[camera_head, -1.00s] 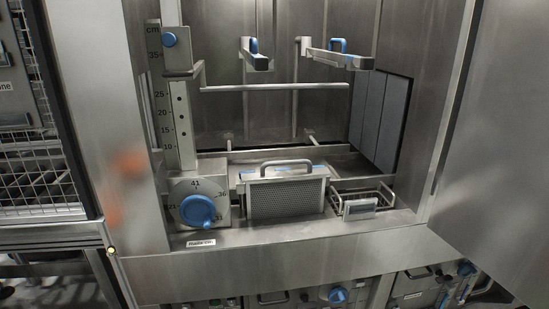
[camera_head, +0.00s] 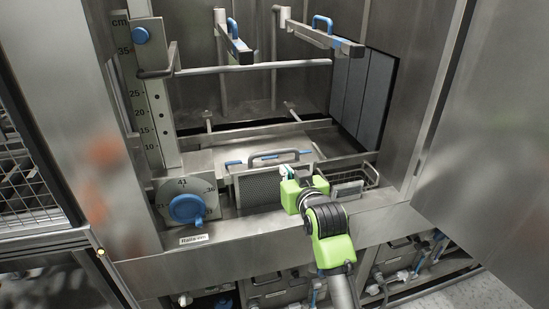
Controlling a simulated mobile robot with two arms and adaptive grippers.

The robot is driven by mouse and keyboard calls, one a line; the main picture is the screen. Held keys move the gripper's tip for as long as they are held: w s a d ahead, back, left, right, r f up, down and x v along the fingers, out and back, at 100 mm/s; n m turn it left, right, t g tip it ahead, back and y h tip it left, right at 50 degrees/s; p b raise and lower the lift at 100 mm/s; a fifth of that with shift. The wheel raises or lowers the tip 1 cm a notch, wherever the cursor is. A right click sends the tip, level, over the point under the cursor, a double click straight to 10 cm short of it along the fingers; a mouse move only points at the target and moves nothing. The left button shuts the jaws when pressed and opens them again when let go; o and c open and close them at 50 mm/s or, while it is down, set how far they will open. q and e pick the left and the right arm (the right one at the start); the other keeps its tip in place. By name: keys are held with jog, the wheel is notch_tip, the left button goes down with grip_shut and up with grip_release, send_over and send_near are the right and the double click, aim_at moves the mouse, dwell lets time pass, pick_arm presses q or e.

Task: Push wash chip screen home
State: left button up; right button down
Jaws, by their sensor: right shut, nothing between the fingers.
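The wash chip screen (camera_head: 262,186) is a metal box with a perforated dark front and a grey handle (camera_head: 273,156) on top, with blue marks beside the handle. It sits in the sill of the washer chamber, between the dial box and a wire basket. My right gripper (camera_head: 285,172) is at the screen's right end, with its fingers mostly hidden by its green body. It is shut and holds nothing. Whether it touches the screen I cannot tell. My left gripper is not in view.
A blue dial knob (camera_head: 187,209) stands left of the screen, below a cm scale (camera_head: 140,90). A small wire basket (camera_head: 350,184) is just right of my gripper. Spray arms with blue handles (camera_head: 323,24) hang above. An open door panel (camera_head: 490,150) bounds the right.

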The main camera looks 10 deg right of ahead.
jog(key=p, duration=0.2)
send_over(276, 199)
jog(key=s, duration=0.3)
jog(key=f, duration=0.2)
jog(key=shift+w, duration=0.75)
jog(key=shift+f, duration=0.1)
notch_tip(276, 199, down, 15)
jog(key=b, duration=0.8)
jog(key=shift+d, duration=0.1)
jog(key=shift+f+b, duration=0.3)
jog(key=shift+f, duration=0.15)
